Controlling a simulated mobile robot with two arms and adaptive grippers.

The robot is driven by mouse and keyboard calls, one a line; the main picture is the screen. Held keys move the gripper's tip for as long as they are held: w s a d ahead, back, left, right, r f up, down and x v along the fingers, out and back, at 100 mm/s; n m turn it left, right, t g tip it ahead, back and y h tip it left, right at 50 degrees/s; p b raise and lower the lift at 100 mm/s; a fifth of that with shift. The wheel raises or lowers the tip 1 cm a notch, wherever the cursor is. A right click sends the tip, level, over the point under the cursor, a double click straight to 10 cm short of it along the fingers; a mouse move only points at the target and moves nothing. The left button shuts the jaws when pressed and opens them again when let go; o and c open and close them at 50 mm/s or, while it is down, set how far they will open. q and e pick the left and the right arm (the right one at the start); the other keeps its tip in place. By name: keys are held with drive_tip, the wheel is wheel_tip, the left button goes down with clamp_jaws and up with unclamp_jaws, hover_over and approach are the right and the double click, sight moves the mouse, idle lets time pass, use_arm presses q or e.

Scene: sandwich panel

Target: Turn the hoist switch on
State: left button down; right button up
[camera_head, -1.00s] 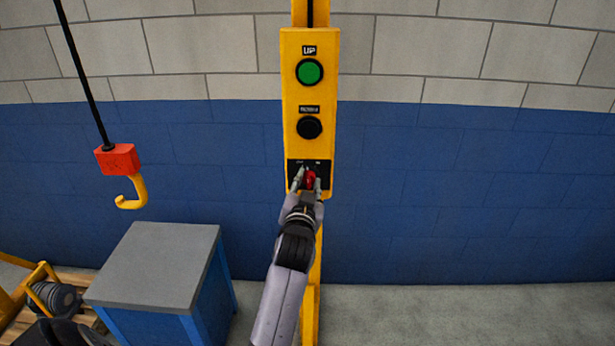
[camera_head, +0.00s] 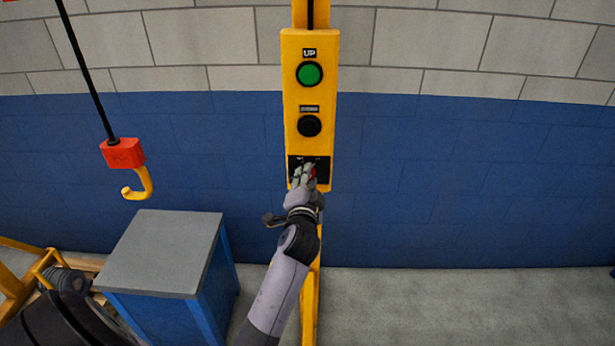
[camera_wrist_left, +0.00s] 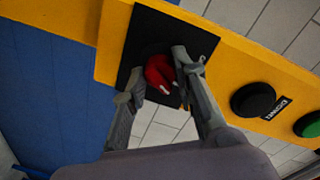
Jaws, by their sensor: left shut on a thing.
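The hoist switch is a red knob (camera_head: 314,172) on a black plate (camera_head: 294,166) at the bottom of a yellow control panel (camera_head: 291,90). My left gripper (camera_head: 308,174) is at this knob and partly hides it in the head view. In the left wrist view the red knob (camera_wrist_left: 160,72) lies between the two fingers of my left gripper (camera_wrist_left: 158,82), which is shut on it. That view is rolled, with the panel slanting across it. The small labels beside the knob are unreadable, so I cannot tell which setting it points to. My right gripper is not in view.
Above the knob are a black button (camera_head: 309,126) and a green UP button (camera_head: 309,74). An orange-red hoist block with a yellow hook (camera_head: 137,187) hangs from a cable at left. A blue cabinet with grey top (camera_head: 162,252) stands below it. Floor at right is clear.

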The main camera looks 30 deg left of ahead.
use_arm(q)
drive_tip(key=shift+r, duration=0.15)
idle(0.3)
drive_tip(key=c, duration=1.3)
unclamp_jaws()
drive_tip(key=v, duration=0.7)
drive_tip(key=shift+s+d, duration=0.2)
